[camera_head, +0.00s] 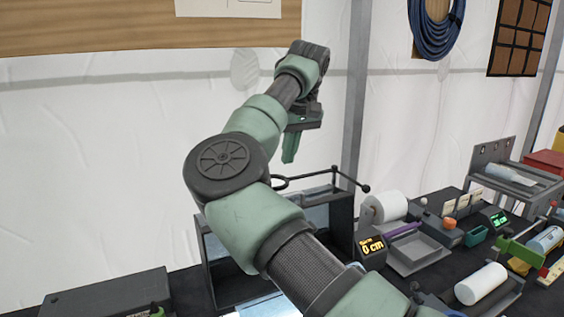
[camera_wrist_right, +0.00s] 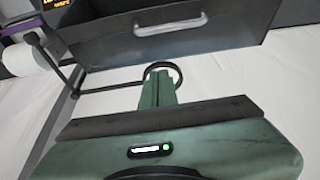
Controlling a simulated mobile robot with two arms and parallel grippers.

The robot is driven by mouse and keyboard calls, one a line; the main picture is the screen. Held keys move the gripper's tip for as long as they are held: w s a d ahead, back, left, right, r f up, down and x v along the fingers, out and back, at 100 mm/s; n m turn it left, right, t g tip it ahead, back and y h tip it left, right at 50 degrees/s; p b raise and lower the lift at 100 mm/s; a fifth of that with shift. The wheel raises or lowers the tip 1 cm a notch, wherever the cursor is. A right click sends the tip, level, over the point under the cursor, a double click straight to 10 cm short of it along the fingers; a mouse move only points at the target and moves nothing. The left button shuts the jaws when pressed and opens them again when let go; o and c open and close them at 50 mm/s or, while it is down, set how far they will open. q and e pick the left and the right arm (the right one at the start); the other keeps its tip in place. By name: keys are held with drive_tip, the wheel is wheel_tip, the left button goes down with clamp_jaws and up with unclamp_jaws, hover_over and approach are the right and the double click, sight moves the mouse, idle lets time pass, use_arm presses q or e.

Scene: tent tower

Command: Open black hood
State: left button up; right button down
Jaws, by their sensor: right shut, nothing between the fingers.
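The black hood (camera_head: 343,225) is a dark box standing on the bench behind my right arm, which hides much of it. In the right wrist view its dark panel (camera_wrist_right: 235,28) fills the top, with a grey bar handle (camera_wrist_right: 170,24). How far it is open, I cannot tell. My right gripper (camera_head: 290,157) points down above the hood's far side; its green fingers (camera_wrist_right: 158,86) are shut and empty. A thin black rod with a ring (camera_head: 281,183) lies just below the fingertips; in the wrist view the ring (camera_wrist_right: 177,72) shows behind them. My left gripper is out of view.
Right of the hood are a white roll (camera_head: 388,206), a yellow "0 cm" display (camera_head: 372,246), a grey tray (camera_head: 425,250) and a white cylinder (camera_head: 481,283). A dark case (camera_head: 105,295) lies at lower left. A white tent wall (camera_head: 100,130) and a grey pole (camera_head: 356,90) stand behind.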

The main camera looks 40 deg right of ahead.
drive_tip(key=p+x, duration=0.2)
drive_tip(key=x, duration=0.5)
drive_tip(key=shift+w+f, duration=0.1)
drive_tip(key=shift+f, duration=0.45)
drive_tip(key=shift+s+a+p, duration=0.3)
drive_tip(key=shift+s+p, duration=0.05)
drive_tip(key=shift+s, duration=0.55)
drive_tip(key=shift+s+a+p, duration=0.25)
drive_tip(key=shift+s+p, duration=0.05)
drive_tip(key=shift+s, duration=0.65)
drive_tip(key=shift+d, duration=0.1)
